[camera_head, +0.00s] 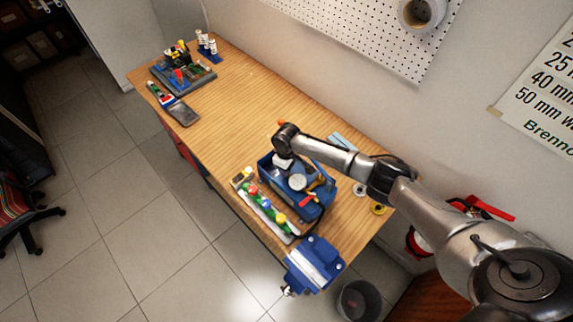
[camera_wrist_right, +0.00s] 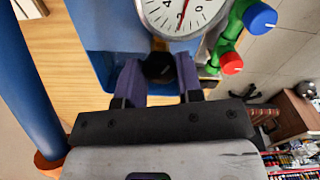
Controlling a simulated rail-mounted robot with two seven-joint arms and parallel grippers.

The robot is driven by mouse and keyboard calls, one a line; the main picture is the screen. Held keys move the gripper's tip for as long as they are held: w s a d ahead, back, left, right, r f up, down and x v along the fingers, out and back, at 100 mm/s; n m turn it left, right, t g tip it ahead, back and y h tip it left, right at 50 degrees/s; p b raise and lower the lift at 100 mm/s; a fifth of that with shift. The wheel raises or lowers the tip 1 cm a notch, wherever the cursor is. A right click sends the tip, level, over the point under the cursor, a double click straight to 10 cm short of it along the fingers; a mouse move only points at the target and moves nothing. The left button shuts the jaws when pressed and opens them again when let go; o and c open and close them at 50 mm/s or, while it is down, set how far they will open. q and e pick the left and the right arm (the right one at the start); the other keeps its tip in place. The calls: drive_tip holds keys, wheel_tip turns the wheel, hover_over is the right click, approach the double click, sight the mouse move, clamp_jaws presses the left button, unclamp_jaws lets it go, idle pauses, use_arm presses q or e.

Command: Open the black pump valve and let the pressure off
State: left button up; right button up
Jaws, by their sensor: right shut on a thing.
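The blue pump (camera_head: 318,207) stands on the wooden bench, with its tank also at the top of the right wrist view (camera_wrist_right: 92,30). Its white round gauge (camera_head: 297,182) shows in the right wrist view (camera_wrist_right: 180,12) too, partly cut off, with a red needle. The black pump valve (camera_wrist_right: 160,66) is a dark knob on a brass stem just below the gauge. My right gripper (camera_wrist_right: 159,78) has its two fingers on either side of this knob and is shut on it. In the head view my right gripper (camera_head: 284,160) is over the pump's far side. My left gripper is not in view.
A tray (camera_head: 283,233) with green pipework and coloured knobs lies along the pump's near side. A blue vise (camera_head: 313,265) is at the bench's near end. A tool tray (camera_head: 200,80) and a phone-like device (camera_head: 183,114) lie farther off. The bench middle (camera_head: 225,115) is clear.

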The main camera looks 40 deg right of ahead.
drive_tip(key=shift+n, duration=1.8)
drive_tip(key=o, duration=0.9)
